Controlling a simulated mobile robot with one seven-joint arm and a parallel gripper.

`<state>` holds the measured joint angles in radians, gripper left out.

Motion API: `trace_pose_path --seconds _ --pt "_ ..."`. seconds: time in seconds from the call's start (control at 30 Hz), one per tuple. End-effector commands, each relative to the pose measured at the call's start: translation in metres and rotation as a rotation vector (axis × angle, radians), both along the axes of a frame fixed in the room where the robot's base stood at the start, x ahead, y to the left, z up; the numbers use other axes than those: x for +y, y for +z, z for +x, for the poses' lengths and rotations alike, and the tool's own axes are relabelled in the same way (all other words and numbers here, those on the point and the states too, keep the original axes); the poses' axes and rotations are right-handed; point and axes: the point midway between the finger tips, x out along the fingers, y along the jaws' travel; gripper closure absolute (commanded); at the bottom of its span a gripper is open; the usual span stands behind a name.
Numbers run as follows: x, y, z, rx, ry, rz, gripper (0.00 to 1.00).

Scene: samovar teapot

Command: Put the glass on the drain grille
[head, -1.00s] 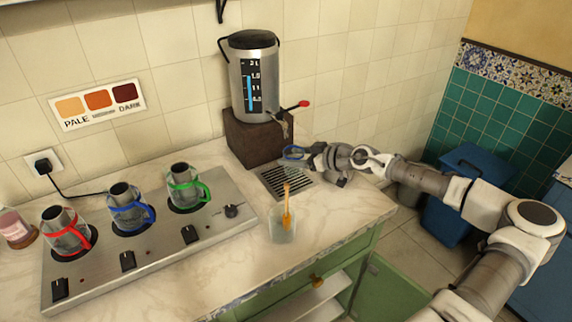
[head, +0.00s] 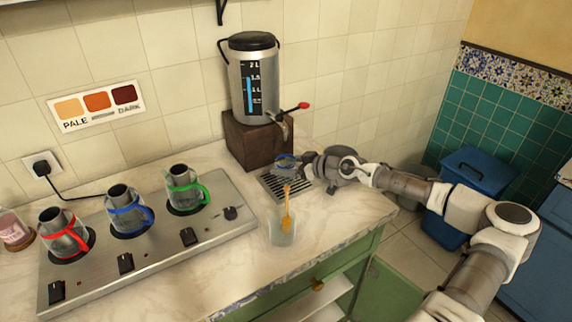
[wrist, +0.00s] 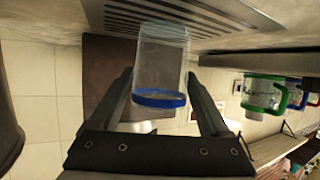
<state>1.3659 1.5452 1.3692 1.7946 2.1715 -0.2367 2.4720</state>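The glass (head: 287,163) is clear with a blue band, at the drain grille (head: 271,184) under the samovar's tap. My gripper (head: 306,164) reaches it from the right. In the wrist view, the glass (wrist: 160,62) stands between the two fingers of my gripper (wrist: 161,75), which press close to its sides. That view is turned over, and the glass's base end overlaps the slotted grille (wrist: 205,12). I cannot tell whether the base touches the grille.
The samovar (head: 253,85) stands on a dark block (head: 255,142) behind the grille. A cup with an orange-handled tool (head: 283,231) stands in front of it. A hot plate (head: 160,250) with red, blue and green-handled pots is at left. The counter's front edge is close.

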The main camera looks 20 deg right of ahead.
Motion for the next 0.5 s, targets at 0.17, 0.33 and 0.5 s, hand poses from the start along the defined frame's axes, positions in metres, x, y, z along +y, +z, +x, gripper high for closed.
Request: trace_pose_path --seconds 0.17,0.33,0.5 --pt "0.0001 0.0001 0.0 0.0 0.0 0.0 0.0" --pt "0.0001 0.0004 0.0 0.0 0.0 0.0 0.0" --pt "-0.0065 0.0078 -0.0088 0.001 -0.003 0.001 0.0"
